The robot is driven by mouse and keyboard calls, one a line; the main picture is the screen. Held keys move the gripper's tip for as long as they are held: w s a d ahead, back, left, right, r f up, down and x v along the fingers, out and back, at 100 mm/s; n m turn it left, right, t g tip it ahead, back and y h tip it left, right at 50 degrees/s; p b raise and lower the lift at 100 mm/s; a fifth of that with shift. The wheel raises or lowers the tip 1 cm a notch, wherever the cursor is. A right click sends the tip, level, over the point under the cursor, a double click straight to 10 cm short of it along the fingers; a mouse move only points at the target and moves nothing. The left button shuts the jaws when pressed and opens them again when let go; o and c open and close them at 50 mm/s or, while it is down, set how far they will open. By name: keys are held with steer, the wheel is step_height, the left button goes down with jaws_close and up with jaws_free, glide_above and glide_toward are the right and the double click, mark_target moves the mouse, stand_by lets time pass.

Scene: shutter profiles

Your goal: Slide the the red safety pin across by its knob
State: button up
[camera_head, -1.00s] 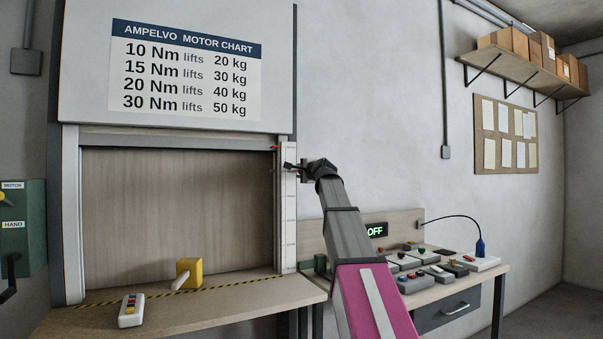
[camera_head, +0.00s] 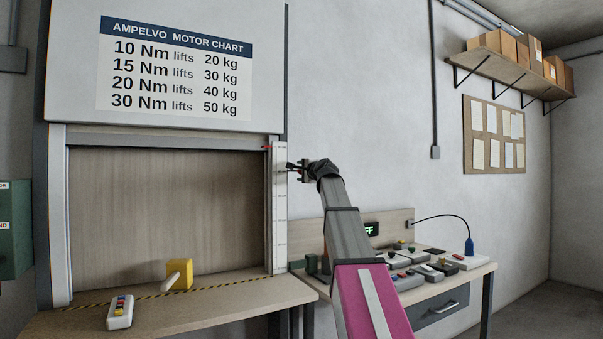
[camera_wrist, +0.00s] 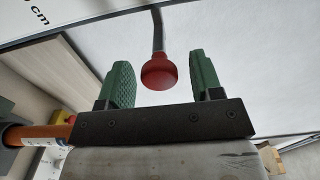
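The red knob (camera_wrist: 158,73) shows in the wrist view, at the end of a grey bent rod (camera_wrist: 157,28) in front of a white surface. My gripper (camera_wrist: 161,64) is open, with one green finger on each side of the knob. In the head view my gripper (camera_head: 295,167) is just right of the shutter's white side rail (camera_head: 280,210). A small red piece (camera_head: 267,147) shows at the rail's upper left; I cannot tell whether it belongs to the pin. The knob cannot be made out there.
The shutter bench (camera_head: 200,315) carries a yellow block (camera_head: 179,274) with a pale handle and a button box (camera_head: 120,313). A second bench on the right holds several control boxes (camera_head: 405,281). An orange cylinder (camera_wrist: 40,133) shows at the wrist view's left.

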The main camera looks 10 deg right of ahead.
steer(key=v, duration=1)
steer(key=shift+s, duration=0.4)
steer(key=shift+d, duration=0.15)
